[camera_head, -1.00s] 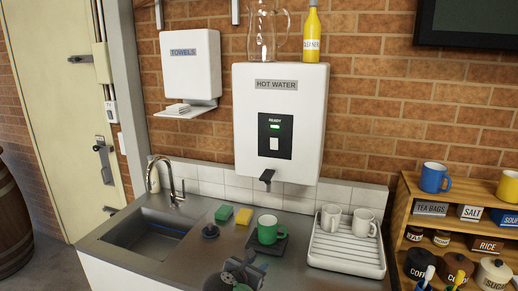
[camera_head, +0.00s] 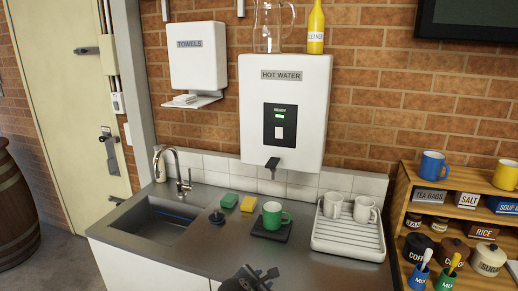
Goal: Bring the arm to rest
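A dark gripper, which looks like my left gripper (camera_head: 256,275), shows at the bottom edge of the head view, in front of the counter's front edge. Only its end is in the picture, and whether its fingers are apart is unclear. I see nothing held in it. It is apart from the green mug (camera_head: 272,216), which stands upright on a dark square tray (camera_head: 262,232) below the hot water dispenser's spout (camera_head: 272,163). My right gripper is not in view.
A wooden shelf (camera_head: 398,215) with mugs and jars stands at right. The counter's front is clear.

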